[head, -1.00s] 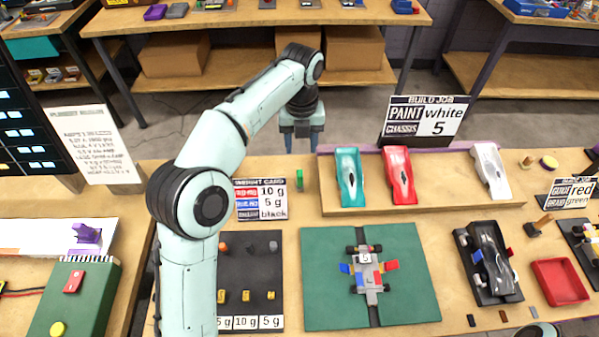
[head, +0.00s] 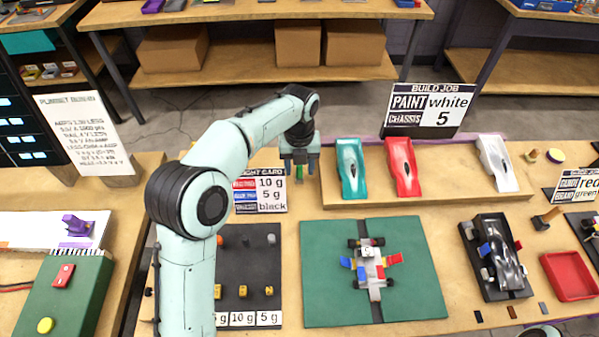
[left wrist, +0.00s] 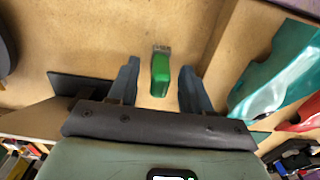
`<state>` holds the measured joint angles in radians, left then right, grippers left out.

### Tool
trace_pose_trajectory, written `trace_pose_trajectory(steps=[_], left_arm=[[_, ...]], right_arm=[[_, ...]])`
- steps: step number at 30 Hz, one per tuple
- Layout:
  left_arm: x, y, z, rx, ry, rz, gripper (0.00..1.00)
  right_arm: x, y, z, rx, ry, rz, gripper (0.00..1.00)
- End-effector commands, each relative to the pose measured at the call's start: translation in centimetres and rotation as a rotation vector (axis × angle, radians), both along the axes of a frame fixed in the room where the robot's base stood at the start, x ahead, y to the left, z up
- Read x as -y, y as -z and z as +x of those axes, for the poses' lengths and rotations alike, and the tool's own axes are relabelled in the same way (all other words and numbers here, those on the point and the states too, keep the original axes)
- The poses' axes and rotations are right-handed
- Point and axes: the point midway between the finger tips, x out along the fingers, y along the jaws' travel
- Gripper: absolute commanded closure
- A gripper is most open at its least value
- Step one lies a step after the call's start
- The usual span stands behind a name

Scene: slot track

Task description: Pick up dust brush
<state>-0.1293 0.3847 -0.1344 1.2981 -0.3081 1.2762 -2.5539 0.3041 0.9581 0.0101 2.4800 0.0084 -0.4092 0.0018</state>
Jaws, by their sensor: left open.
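The dust brush (left wrist: 160,75) is a small green block with a greyish bristle end. It lies on the wooden table just left of the raised car shelf. In the head view only a sliver of the brush (head: 299,173) shows below my left gripper (head: 300,165). In the left wrist view my left gripper (left wrist: 159,85) is open, with one blue-grey finger on each side of the brush and gaps between. I cannot tell how far above the table the fingertips are. My right gripper is not in view.
A shelf (head: 440,188) with teal (head: 352,168), red (head: 403,166) and white (head: 497,163) car bodies stands close right of the brush. A weight card (head: 260,190) stands close on the left. A green mat (head: 325,270) with a chassis lies in front.

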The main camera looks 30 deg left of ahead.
Motion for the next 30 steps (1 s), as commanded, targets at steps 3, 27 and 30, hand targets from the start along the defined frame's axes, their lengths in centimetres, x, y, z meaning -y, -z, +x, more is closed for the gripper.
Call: trace_pose_trajectory(steps=[3,27,30], left_arm=[[0.0,-0.1,0.0,0.0,0.0,0.0,0.51],[0.0,-5.4,0.1,0.006,-0.001,-0.001,1.0],[0.0,-7.3,0.1,0.004,-0.001,-0.001,1.0]], right_arm=[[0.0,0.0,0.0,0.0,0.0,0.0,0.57],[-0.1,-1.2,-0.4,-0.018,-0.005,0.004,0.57],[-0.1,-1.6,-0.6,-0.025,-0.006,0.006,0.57]])
